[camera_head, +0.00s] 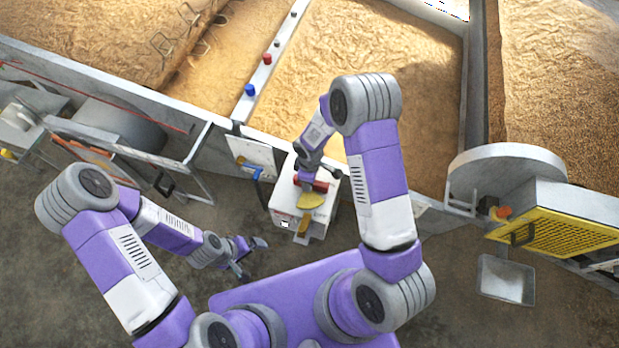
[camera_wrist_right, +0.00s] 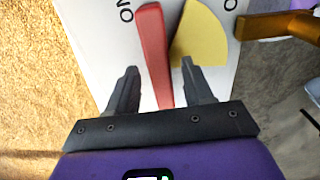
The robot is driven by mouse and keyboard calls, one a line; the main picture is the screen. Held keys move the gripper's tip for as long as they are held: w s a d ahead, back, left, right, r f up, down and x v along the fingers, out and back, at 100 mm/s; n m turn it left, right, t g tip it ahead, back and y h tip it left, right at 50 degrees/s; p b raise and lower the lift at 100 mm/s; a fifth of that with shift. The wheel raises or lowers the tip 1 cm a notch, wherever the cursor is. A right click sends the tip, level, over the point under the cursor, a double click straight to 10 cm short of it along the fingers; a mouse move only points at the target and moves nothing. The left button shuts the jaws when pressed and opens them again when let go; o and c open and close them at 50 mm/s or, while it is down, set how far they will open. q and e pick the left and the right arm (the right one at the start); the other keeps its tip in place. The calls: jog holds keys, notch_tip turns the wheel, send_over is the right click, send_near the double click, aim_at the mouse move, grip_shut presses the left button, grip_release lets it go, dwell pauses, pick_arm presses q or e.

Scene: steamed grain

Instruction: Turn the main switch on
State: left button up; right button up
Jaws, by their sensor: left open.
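A white switch box (camera_head: 283,205) stands against the trough wall in the head view. It carries a red lever (camera_head: 319,187), a yellow fan-shaped plate (camera_head: 310,201) and a brown handle (camera_head: 303,225). In the right wrist view the red lever (camera_wrist_right: 155,55) lies beside the yellow plate (camera_wrist_right: 203,40), with black letters near both; the handle (camera_wrist_right: 280,25) is at the upper right. My right gripper (camera_wrist_right: 160,80) is open over the box, with the lever's near end between its fingers and gaps on both sides. My left gripper (camera_head: 254,256) is open and empty, low and left of the box.
Grain fills the troughs (camera_head: 340,60) behind the box. A rail with blue and red knobs (camera_head: 266,75) runs between the troughs. A blue handle (camera_head: 257,173) stands just left of the box. A yellow grille (camera_head: 560,225) is at the right. The floor (camera_head: 455,310) is partly clear.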

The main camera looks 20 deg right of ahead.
notch_tip(320, 180, up, 8)
jog(key=shift+f+p, duration=0.2)
jog(key=shift+p, duration=0.7)
pick_arm(q)
jog(key=shift+r, duration=0.9)
